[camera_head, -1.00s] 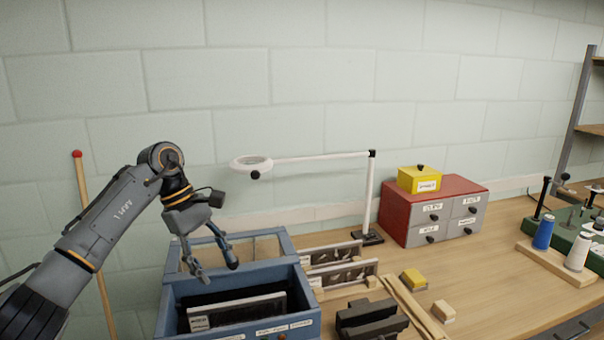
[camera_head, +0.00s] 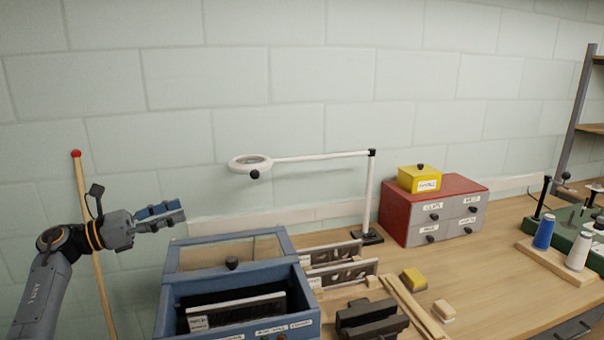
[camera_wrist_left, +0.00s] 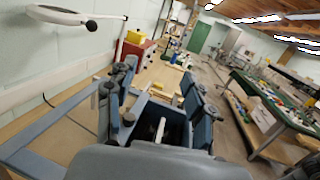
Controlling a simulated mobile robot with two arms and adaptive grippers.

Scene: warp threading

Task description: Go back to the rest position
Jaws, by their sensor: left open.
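My left gripper (camera_head: 162,216) is at the left of the head view, above and left of the blue box (camera_head: 168,300). It points to the right and holds nothing. In the left wrist view its two blue-padded fingers (camera_wrist_left: 160,100) stand apart with an empty gap between them. The blue box has a clear-topped lid part with a dark knob (camera_head: 232,263) at the back and an open front compartment with a dark framed piece (camera_head: 238,312) inside. My right gripper is not in view.
A ring lamp (camera_head: 250,162) on a white stand rises behind the box. A red-topped drawer cabinet (camera_head: 433,210) carries a yellow box (camera_head: 419,179). A wooden pole (camera_head: 95,250) leans at the wall behind my left arm. Spools (camera_head: 543,232) stand at the right.

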